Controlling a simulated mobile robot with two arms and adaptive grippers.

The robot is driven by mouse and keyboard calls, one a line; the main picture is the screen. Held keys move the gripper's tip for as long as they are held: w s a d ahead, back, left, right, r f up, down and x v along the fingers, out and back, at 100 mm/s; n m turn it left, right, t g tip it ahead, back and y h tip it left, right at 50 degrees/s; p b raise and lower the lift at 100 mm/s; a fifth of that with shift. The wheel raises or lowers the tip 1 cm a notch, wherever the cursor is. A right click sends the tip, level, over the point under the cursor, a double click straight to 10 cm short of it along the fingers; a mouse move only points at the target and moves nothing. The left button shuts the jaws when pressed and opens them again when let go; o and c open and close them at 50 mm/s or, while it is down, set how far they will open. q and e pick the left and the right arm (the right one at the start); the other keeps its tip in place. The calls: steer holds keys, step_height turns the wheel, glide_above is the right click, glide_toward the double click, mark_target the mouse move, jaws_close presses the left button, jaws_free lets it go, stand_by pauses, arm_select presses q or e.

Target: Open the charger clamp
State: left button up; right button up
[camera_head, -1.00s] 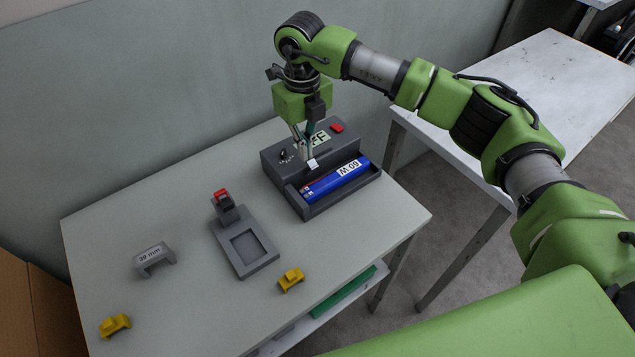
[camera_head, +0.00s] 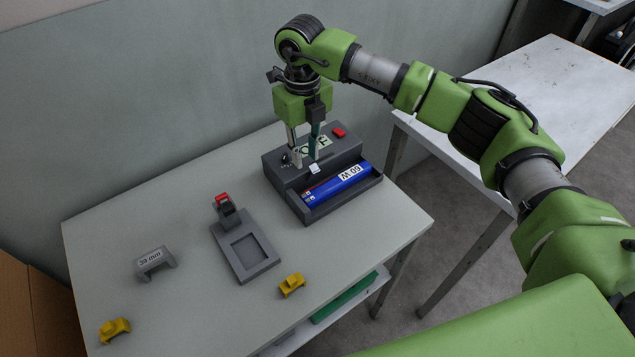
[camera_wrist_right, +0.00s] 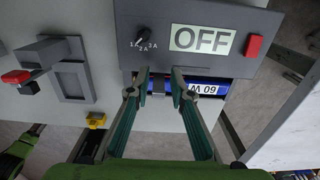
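The charger (camera_head: 275,165) is a dark grey box at the back of the table, with an OFF display (camera_wrist_right: 202,40), a red button (camera_head: 339,132) and a black knob (camera_wrist_right: 142,33). A blue battery (camera_head: 340,185) marked 60 W lies in its front tray. A small whitish tab (camera_head: 314,169), apparently the clamp, sits at the charger's edge by the battery. My right gripper (camera_head: 306,162) points down over the charger, close to the tab. In the right wrist view its fingers (camera_wrist_right: 159,82) are apart, with nothing visibly gripped. My left gripper is out of view.
A grey fixture (camera_head: 245,252) with a red-tipped lever (camera_head: 221,198) stands left of the charger. A grey 39 mm bracket (camera_head: 155,262) and two yellow blocks (camera_head: 292,285) (camera_head: 114,330) lie nearer the front. A wall is behind; the table's right edge is near.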

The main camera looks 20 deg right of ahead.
steer(key=shift+r+p, duration=1.1)
steer(key=shift+r, duration=0.9)
steer(key=shift+c, duration=0.4)
jaws_close()
